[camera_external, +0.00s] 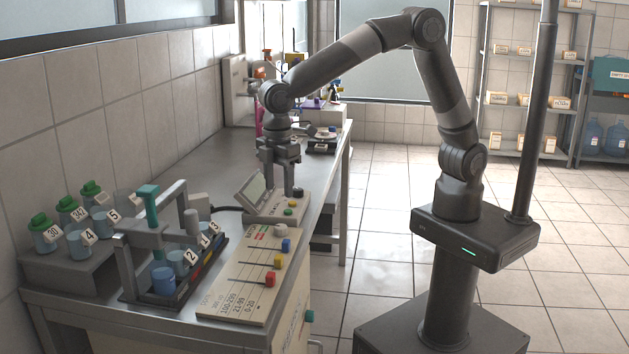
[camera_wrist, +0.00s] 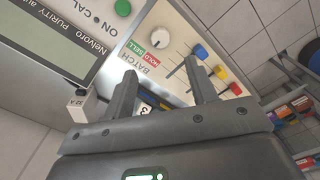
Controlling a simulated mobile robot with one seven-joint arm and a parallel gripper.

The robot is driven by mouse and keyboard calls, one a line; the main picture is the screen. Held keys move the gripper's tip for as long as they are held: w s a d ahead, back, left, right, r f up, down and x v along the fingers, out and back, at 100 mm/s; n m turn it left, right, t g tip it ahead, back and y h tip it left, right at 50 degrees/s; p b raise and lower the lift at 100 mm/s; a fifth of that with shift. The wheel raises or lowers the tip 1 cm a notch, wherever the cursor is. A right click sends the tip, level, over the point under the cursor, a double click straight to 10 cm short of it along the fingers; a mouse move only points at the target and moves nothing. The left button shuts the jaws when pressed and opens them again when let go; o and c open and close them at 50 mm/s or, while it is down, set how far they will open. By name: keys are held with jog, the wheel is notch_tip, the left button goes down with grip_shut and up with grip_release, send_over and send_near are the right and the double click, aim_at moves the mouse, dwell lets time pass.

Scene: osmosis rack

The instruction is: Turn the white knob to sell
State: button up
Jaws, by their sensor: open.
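The white knob (camera_wrist: 160,39) is a small round dial on a pale panel (camera_wrist: 205,20) in the wrist view. Beside it are a red HOLD label and a green SELL label (camera_wrist: 134,47); which one it points to is too small to tell. The knob also shows on the panel in the external view (camera_external: 281,230). My gripper (camera_wrist: 160,70) is open and empty, its fingers apart and pointing toward the panel, with the knob beyond the fingertips. In the external view, my gripper (camera_external: 280,188) hangs over the purity meter (camera_external: 262,203), behind the panel.
The panel carries blue (camera_external: 286,245), yellow (camera_external: 279,262) and red (camera_external: 270,279) slider knobs. The meter has a tilted screen and a green button (camera_wrist: 123,7). A grey rack (camera_external: 130,262) with numbered cups and a teal lever stands left of the panel. Green-lidded jars stand near the wall.

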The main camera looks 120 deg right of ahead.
aim_at(281, 226)
notch_tip(281, 226, down, 11)
jog(key=shift+r, duration=0.2)
jog(key=shift+c, duration=0.4)
jog(key=c, duration=0.9)
